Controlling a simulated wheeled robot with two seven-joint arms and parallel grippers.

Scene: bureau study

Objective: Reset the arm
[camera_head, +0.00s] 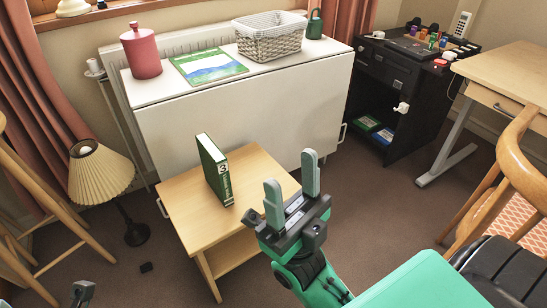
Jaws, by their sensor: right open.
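My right gripper (291,196) is open and empty, its two grey-green fingers pointing up. In the picture it overlaps the right front edge of a small wooden side table (176,196). A dark green book (214,169) stands upright on that table, to the left of the gripper and apart from it. Only a small tip of my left gripper (82,292) shows at the bottom left edge, so its opening cannot be made out.
A white cabinet (245,115) behind the table carries a red jar (141,52), a green booklet (208,66) and a wicker basket (269,40). A lamp (98,172) stands at left, a wooden chair (511,165) at right. Open floor lies between table and chair.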

